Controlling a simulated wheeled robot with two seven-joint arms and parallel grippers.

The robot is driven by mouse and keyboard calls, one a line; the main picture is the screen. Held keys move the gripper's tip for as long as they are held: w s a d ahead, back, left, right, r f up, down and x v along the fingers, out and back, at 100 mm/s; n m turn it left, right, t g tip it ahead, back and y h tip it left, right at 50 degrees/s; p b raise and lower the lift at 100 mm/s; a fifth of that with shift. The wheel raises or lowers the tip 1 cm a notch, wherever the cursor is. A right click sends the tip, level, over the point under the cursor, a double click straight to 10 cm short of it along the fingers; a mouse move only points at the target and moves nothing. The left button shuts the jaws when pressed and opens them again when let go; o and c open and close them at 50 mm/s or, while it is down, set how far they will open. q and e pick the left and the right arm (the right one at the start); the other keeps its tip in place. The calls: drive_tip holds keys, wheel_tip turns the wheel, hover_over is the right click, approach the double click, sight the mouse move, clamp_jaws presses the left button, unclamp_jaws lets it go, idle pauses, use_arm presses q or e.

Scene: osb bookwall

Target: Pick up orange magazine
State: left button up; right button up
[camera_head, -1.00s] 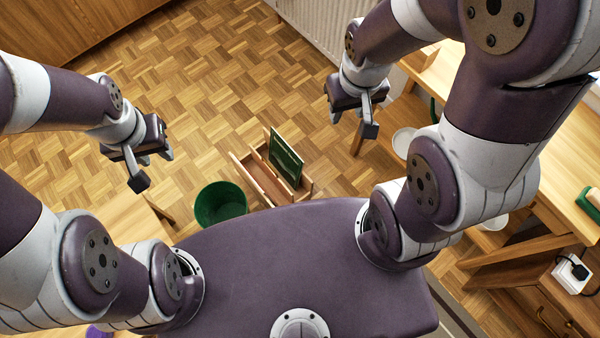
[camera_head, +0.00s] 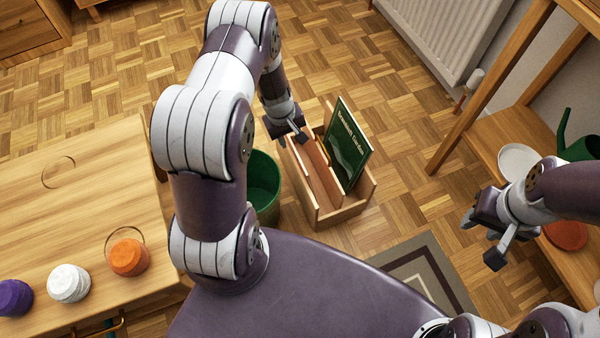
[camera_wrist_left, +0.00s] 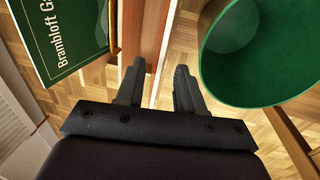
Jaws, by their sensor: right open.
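A wooden magazine rack (camera_head: 345,213) stands on the floor, with an upright green magazine (camera_head: 346,145) in its right part. A small orange strip (camera_head: 324,150) shows inside the rack beside the green magazine; I cannot tell if it is the orange magazine. My left gripper (camera_head: 295,132) is at the rack's left far end, partly hidden by its own arm. In the left wrist view its fingers (camera_wrist_left: 158,85) are apart, with the rack's wooden wall (camera_wrist_left: 152,45) in line with the gap. I cannot tell whether they touch it. My right gripper (camera_head: 482,240) is open and empty at the right.
A green bin (camera_head: 263,185) stands just left of the rack and shows large in the left wrist view (camera_wrist_left: 262,50). A wooden cabinet (camera_head: 80,190) with coloured lidded pots is at left. A wooden shelf unit (camera_head: 490,135) stands at right. Floor beyond the rack is clear.

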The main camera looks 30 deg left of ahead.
sight(292, 143)
use_arm(q)
drive_tip(key=f, duration=0.1)
drive_tip(key=f+b, duration=0.1)
drive_tip(key=f, duration=0.2)
drive_tip(key=shift+w+d+f+b, duration=0.15)
drive_tip(key=shift+w+d+b, duration=0.1)
drive_tip(key=shift+b, duration=0.05)
drive_tip(key=f+b, duration=0.2)
drive_tip(key=f, duration=0.1)
drive_tip(key=f+b, duration=0.2)
drive_tip(key=shift+w+d, duration=0.2)
drive_tip(key=shift+d, duration=0.15)
drive_tip(key=shift+r, duration=0.15)
clamp_jaws()
use_arm(e)
wheel_tip(292, 143, down, 6)
